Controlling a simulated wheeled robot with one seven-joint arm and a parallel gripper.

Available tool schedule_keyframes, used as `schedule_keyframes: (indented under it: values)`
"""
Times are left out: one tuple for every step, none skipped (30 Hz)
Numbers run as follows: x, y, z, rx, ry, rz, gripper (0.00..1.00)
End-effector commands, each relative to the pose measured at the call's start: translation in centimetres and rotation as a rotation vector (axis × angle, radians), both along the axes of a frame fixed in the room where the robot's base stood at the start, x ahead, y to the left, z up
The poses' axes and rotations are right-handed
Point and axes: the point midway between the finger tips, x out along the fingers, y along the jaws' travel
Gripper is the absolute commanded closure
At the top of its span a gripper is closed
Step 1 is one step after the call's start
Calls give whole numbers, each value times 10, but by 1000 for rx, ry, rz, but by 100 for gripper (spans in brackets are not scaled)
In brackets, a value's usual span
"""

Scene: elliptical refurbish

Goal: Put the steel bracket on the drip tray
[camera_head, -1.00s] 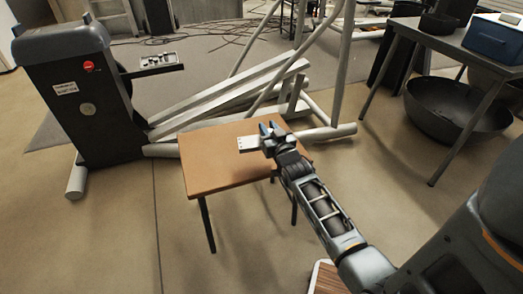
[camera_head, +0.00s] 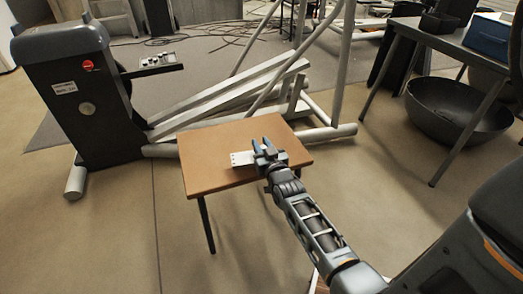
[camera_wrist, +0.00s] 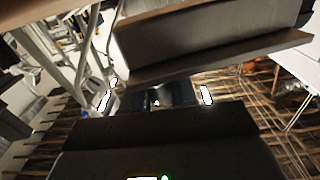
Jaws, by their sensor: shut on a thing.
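The steel bracket (camera_head: 242,158) is a small pale flat plate with dark holes along its left end. My gripper (camera_head: 266,151) is shut on its right end and holds it over the brown tabletop (camera_head: 215,178). I cannot tell whether the plate touches the table. The gripper hides the bracket's right part. In the wrist view a dark part of the gripper fills the bottom, and I cannot make out the bracket clearly. I cannot pick out the drip tray for certain.
An exercise machine (camera_head: 70,95) stands behind the table at left, with a small shelf of metal bits (camera_head: 157,62). A bench (camera_head: 430,38) at right carries a dark open container (camera_head: 442,23) and a blue box (camera_head: 488,37). A large black bowl (camera_head: 445,115) sits below. The left tabletop is clear.

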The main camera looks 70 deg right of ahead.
Motion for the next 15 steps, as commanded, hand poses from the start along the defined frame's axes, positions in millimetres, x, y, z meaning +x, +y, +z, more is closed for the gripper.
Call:
schedule_keyframes:
  values:
    - [1,-1,-9,-2,-2,0,100]
    - [1,-1,-11,-4,-2,0,100]
    - [1,-1,-14,-4,-2,0,100]
    - [1,-1,-14,-4,-2,0,100]
    - [1,-1,-14,-3,-3,0,100]
    - [1,-1,-13,-3,-3,0,100]
    - [1,-1,-13,-3,-3,0,100]
    - [1,-1,-13,-3,-3,0,100]
    - [1,0,-13,-2,-2,0,100]
    - [1,0,-13,-2,-2,0,100]
    - [0,0,-15,-1,1,1,70]
    - [0,0,-15,-1,1,0,66]
    - [0,0,-15,-1,1,0,63]
    - [0,0,-15,-1,1,1,60]
    - [0,0,-15,-1,1,0,56]
